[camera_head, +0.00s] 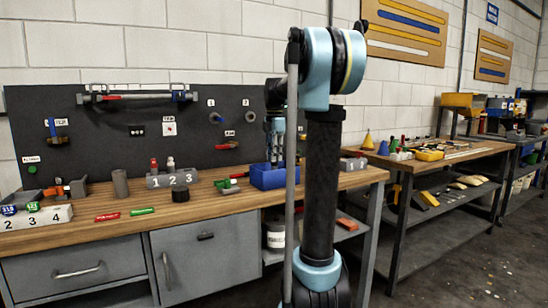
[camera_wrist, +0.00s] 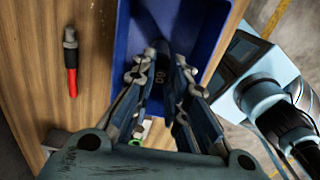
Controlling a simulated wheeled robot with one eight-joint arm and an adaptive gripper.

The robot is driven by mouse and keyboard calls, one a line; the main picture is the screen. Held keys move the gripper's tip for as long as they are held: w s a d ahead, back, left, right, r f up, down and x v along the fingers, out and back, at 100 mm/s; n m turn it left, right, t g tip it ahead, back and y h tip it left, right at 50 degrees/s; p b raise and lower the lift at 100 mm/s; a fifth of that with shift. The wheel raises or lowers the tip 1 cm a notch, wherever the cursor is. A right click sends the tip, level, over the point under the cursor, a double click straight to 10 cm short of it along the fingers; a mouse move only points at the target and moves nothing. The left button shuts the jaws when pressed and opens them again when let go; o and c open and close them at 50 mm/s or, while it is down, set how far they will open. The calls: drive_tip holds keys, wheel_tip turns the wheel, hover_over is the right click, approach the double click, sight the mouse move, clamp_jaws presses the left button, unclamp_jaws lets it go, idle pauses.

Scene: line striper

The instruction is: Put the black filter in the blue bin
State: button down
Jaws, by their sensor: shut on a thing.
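The blue bin (camera_head: 270,179) stands on the wooden bench near its right part. My gripper (camera_head: 275,152) points down over it, with its fingertips at or just above the bin's opening; the exact height is hard to tell. In the wrist view, the bin (camera_wrist: 206,22) lies behind and around the fingertips. There my gripper (camera_wrist: 163,82) is shut on a dark piece with pale markings, which appears to be the black filter (camera_wrist: 160,70). The fingers hide part of it, and it cannot be made out in the head view.
A red-handled tool (camera_wrist: 71,68) lies on bare wood.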

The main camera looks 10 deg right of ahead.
drive_tip(key=c, duration=1.6)
unclamp_jaws()
wheel_tip(320, 180, up, 12)
drive_tip(key=s+f+m, duration=0.7)
drive_tip(key=s+f, duration=0.4)
drive_tip(key=f, duration=0.1)
drive_tip(key=s+f+m+t, duration=0.1)
drive_tip(key=s+f+m, duration=0.6)
drive_tip(key=s+f, duration=0.5)
drive_tip(key=s+f+m+t, duration=0.1)
drive_tip(key=s+f+m, duration=0.7)
drive_tip(key=s+f, duration=0.4)
wheel_tip(320, 180, down, 2)
drive_tip(key=shift+d+f, duration=0.1)
drive_tip(key=shift+f, duration=0.15)
